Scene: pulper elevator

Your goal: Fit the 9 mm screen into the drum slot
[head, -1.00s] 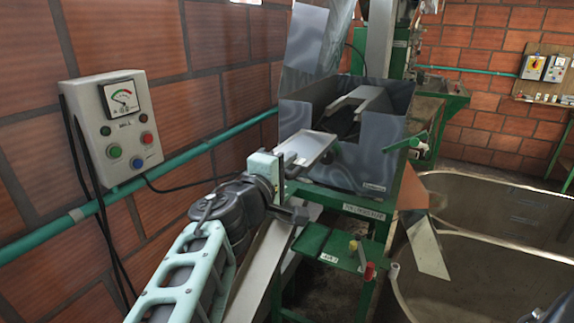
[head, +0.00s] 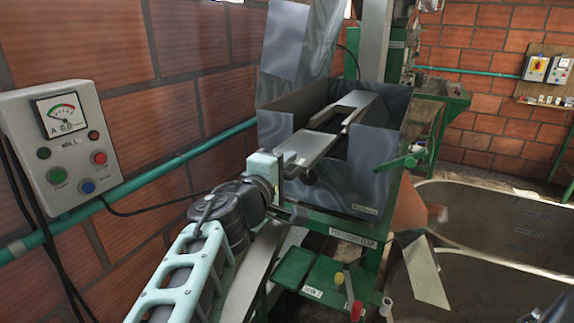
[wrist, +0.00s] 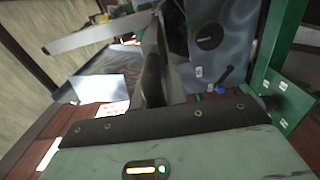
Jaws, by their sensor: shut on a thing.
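A flat grey plate, seemingly the 9 mm screen (head: 307,147), extends from my gripper (head: 281,167) in the head view. My gripper is shut on its near end. The plate lies roughly level, its far end overlapping the gap in the near wall of the grey metal drum housing (head: 376,178). I cannot tell whether it touches the housing or has entered the slot. The slot itself is hard to make out. In the wrist view a dark upright part (wrist: 153,70) stands above my gripper, beside the housing wall (wrist: 222,62) with its round dark hole.
A control box (head: 62,140) and green pipe (head: 160,165) are on the brick wall at left. A green handle (head: 402,161) sticks out at the housing's right. A green stand (head: 323,280) is below, with a large tank (head: 500,215) at right.

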